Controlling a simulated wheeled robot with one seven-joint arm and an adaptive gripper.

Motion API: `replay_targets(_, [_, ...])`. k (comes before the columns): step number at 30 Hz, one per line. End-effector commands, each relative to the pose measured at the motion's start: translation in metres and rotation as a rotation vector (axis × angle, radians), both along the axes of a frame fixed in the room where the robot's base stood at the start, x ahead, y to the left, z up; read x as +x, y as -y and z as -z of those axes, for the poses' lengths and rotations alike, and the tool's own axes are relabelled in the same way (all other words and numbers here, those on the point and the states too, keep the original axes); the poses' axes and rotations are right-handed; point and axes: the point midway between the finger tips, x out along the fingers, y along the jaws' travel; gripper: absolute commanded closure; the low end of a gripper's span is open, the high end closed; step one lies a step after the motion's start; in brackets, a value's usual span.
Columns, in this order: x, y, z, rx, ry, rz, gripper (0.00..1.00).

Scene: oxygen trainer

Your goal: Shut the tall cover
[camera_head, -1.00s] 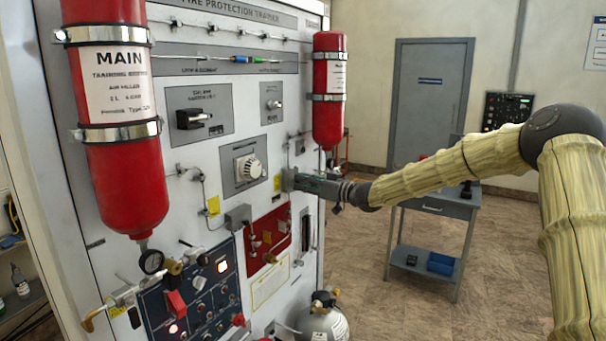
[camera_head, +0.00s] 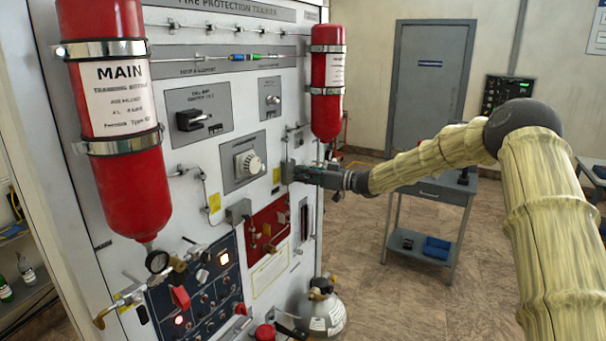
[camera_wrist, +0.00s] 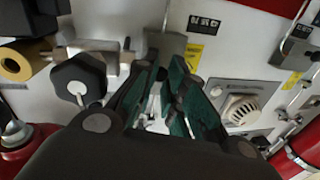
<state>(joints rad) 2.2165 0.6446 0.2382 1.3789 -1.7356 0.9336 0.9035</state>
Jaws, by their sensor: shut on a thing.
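My gripper (camera_head: 291,172) is at the right part of the white trainer panel, right of the round white knob and above the red recessed panel (camera_head: 268,230). In the wrist view its green-padded fingers (camera_wrist: 168,100) are close together around a thin pale metal piece (camera_wrist: 153,106). I cannot tell which part this piece belongs to. A tall narrow frame with a dark slot (camera_head: 303,221) is below my gripper at the panel's right edge. It may be the tall cover's place, but I cannot tell how the cover stands.
Red cylinders marked MAIN (camera_head: 122,115) and a smaller one (camera_head: 327,85) hang on the panel. The white knob (camera_wrist: 240,108) is close by. A grey gas bottle (camera_head: 322,310) stands low in front. A grey cart (camera_head: 430,195) is behind my arm.

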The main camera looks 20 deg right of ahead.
Motion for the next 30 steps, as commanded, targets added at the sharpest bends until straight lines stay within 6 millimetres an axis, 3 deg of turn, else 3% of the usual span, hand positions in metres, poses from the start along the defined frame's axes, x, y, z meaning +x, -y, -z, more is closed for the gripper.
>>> replay_targets(5, [0.0001, 0.0023, 0.0021, -0.001, -0.003, 0.005, 1.00])
replay_targets(6, [0.0001, 0.0023, 0.0020, -0.001, -0.003, 0.005, 0.86])
replay_targets(10, [0.0002, 0.0018, 0.0015, 0.000, -0.002, 0.004, 0.64])
replay_targets(30, [-0.0028, 0.0010, 0.0010, 0.002, 0.004, 0.046, 0.64])
